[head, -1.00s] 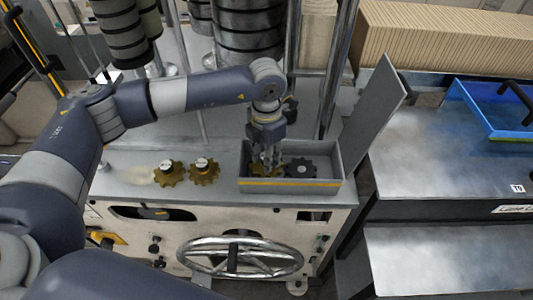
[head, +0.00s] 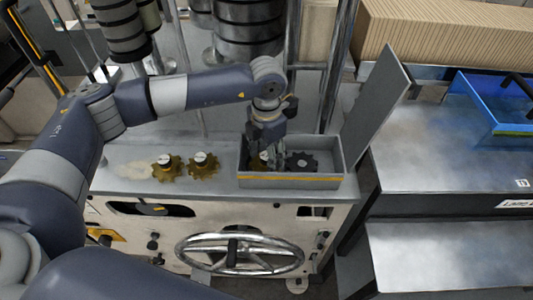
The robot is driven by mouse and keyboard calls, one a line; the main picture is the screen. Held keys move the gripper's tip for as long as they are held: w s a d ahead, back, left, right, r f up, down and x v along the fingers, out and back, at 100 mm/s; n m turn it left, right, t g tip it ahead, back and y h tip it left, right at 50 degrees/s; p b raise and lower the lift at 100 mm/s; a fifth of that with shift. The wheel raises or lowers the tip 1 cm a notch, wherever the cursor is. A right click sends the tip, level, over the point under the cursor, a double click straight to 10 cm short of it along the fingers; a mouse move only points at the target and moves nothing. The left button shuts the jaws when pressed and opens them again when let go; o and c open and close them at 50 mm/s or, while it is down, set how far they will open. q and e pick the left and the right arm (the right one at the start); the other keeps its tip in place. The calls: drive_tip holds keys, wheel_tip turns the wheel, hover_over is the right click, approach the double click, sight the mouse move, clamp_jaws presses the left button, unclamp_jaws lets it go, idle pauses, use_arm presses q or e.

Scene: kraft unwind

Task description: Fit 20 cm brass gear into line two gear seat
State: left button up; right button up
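A grey open-topped box (head: 244,178) with a yellow stripe stands on the right end of the machine's top. In it are a brass gear (head: 258,162), mostly hidden by my gripper, and a dark gear (head: 302,161) to its right. My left gripper (head: 272,164) points down into the box at the brass gear, its fingers close to the gear's right side. Its fingertips are too small and covered to tell whether they hold the gear. Two more brass gears, a left one (head: 166,168) and a right one (head: 203,167), sit side by side on the machine top, each with a pale hub. My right gripper is out of view.
The box's raised grey lid (head: 377,108) stands up at its right. A spoked handwheel (head: 234,252) is on the machine front. Dark rollers (head: 250,30) and metal posts rise behind. To the right are a metal bench (head: 440,155) and a blue tray (head: 490,125).

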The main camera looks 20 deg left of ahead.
use_arm(q)
wheel_tip(320, 180, up, 12)
idle(0.6)
